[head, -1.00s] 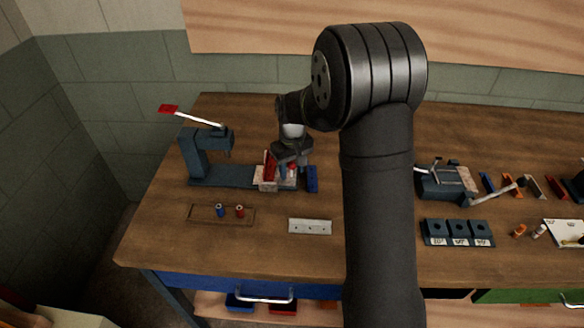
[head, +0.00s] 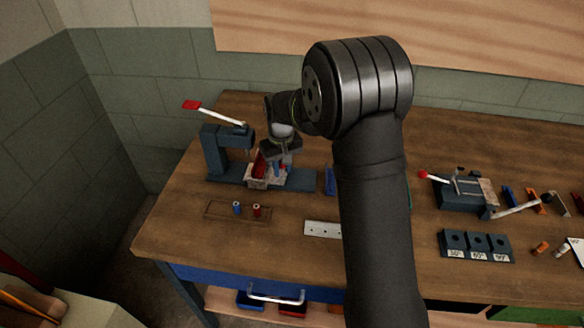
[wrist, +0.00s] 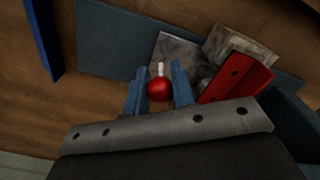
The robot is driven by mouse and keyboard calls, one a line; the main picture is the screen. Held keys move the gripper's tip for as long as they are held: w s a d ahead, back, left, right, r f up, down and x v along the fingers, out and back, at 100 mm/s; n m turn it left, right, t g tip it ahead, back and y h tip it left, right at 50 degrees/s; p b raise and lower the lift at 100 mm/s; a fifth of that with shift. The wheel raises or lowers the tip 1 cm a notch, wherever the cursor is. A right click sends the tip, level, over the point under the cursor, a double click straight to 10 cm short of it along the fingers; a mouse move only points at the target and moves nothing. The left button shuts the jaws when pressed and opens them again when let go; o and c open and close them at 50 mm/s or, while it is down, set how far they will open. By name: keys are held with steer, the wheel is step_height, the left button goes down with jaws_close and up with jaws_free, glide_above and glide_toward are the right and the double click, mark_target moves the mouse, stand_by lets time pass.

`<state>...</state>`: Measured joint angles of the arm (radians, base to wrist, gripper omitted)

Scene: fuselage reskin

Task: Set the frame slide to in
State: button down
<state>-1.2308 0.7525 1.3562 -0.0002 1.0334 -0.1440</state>
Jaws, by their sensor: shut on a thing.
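The frame slide (head: 260,182) is a pale carriage on a dark blue-grey base rail (head: 301,180) of the press at the left of the bench. It sits close to the press column (head: 213,152), with bare rail to its right. My gripper (head: 277,165) is above the carriage. In the wrist view, its two blue fingers (wrist: 158,80) are shut around the slide's red knob (wrist: 159,90) on a short pale stem. A red angled piece with holes (wrist: 236,78) stands on the carriage beside the knob.
The press lever with its red end (head: 191,104) is raised at upper left. A blue bar (head: 329,181) stands just right of the rail. In front are a shallow tray (head: 222,213) with small spools and a pale drilled strip (head: 321,229). My arm covers the bench's middle.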

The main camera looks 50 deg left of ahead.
steer(key=c, duration=1.3)
jaws_free()
steer(key=shift+o, duration=0.2)
steer(key=shift+r, duration=0.1)
step_height(320, 180, up, 17)
steer(key=shift+r, duration=0.2)
